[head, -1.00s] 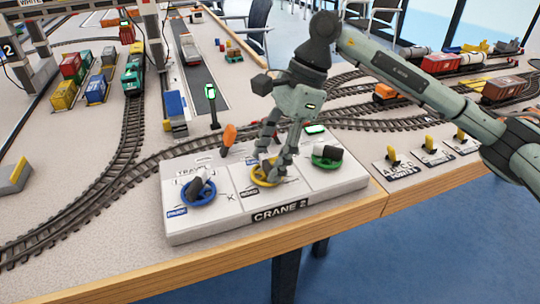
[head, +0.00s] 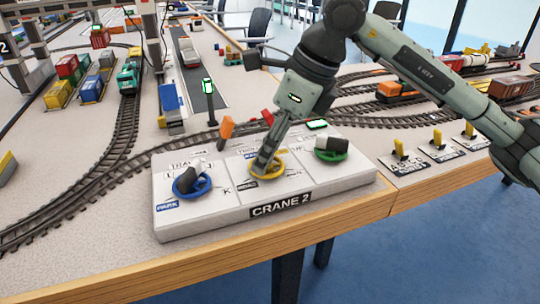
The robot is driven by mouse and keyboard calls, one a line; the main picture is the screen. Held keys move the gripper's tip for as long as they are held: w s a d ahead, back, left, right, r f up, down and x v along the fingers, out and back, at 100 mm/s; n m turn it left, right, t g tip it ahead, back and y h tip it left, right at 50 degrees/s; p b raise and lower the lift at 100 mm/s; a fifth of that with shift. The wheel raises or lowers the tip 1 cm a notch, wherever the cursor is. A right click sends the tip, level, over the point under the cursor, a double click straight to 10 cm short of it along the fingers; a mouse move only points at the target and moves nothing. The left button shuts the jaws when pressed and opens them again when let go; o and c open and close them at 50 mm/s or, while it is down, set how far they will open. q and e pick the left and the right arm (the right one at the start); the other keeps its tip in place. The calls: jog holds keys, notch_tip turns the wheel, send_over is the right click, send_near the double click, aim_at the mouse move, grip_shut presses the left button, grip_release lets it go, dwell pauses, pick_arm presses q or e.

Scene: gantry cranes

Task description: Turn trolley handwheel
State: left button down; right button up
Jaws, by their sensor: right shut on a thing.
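The CRANE 2 panel (head: 225,205) is a white box at the table's front edge with three handwheels in a row. The yellow handwheel (head: 281,168) is in the middle section, whose label is mostly hidden behind my gripper. My right gripper (head: 262,168) reaches down from above and is shut on the yellow handwheel, seemingly at its knob; the fingers hide the grip itself. My left gripper is not in view.
A blue handwheel (head: 188,187) is left of the yellow one, in the travel section, and a green handwheel (head: 331,154) is right of it. An orange lever (head: 226,127) stands behind the panel's left part. Yellow point levers (head: 437,138) stand on the table to the right.

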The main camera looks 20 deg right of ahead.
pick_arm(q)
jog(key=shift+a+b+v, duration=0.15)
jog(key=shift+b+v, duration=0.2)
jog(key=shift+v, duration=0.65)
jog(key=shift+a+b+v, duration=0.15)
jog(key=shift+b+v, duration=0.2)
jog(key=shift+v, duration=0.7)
pick_arm(e)
jog(key=shift+m+t+h, duration=0.4)
jog(key=shift+m+h, duration=0.1)
jog(key=shift+m, duration=1.1)
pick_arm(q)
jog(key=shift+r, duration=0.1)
pick_arm(e)
jog(key=o, duration=1.2)
jog(key=shift+c, duration=0.2)
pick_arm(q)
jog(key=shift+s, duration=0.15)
pick_arm(e)
jog(key=shift+s+r, duration=0.1)
jog(key=shift+r, duration=0.15)
jog(key=v, duration=1.1)
jog(key=shift+r, duration=0.25)
jog(key=shift+s+d, duration=0.1)
